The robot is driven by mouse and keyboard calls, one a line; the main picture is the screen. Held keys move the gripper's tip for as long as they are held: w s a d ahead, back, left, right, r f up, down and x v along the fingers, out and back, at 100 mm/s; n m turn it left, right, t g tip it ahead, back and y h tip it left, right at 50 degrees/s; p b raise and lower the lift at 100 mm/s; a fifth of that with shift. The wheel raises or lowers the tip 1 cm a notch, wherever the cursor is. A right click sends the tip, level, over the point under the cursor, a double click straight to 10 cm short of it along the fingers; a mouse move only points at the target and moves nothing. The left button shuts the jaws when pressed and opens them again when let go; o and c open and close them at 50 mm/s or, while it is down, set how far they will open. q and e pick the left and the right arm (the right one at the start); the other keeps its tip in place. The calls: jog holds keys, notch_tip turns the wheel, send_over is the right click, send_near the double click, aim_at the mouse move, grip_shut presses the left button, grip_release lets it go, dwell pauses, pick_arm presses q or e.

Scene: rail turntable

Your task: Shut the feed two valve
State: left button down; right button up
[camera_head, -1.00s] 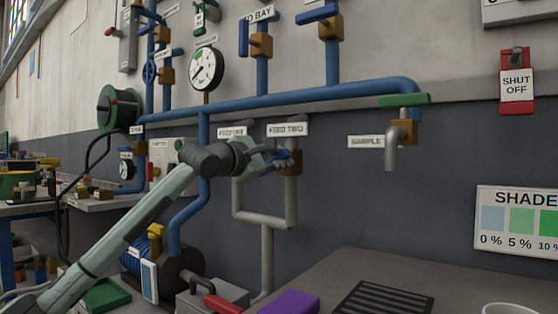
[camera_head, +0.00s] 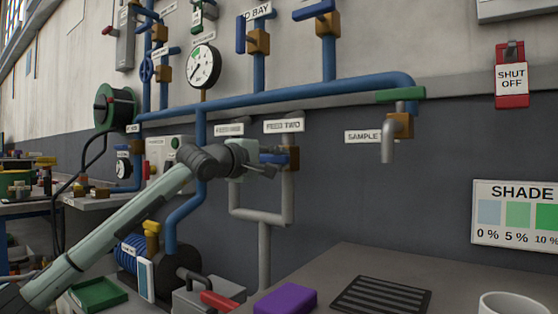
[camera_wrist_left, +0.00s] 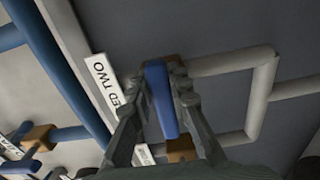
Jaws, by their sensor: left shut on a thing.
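The feed two valve has a brass-brown body (camera_head: 292,158) under the FEED TWO label (camera_head: 284,126), on a grey pipe. Its blue lever (camera_head: 272,158) points left from the body and looks about level, across the upright pipe. My left gripper (camera_head: 268,162) is at this lever. In the left wrist view the blue lever (camera_wrist_left: 160,98) lies between the two fingers of the gripper (camera_wrist_left: 168,92), which is shut on it. The label (camera_wrist_left: 105,82) shows beside the fingers. The gripper partly hides the lever in the head view. My right gripper is not in view.
The feed one label (camera_head: 229,129) and its valve are just left, mostly behind my wrist. A sample tap (camera_head: 389,143) with a green lever is to the right. A bench (camera_head: 345,260) with a purple block (camera_head: 285,299) and a black grate (camera_head: 381,294) lies below.

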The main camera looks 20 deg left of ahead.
pick_arm(q)
jog(key=shift+f, duration=0.1)
jog(key=c, duration=1.4)
grip_release()
jog(key=v, duration=1.2)
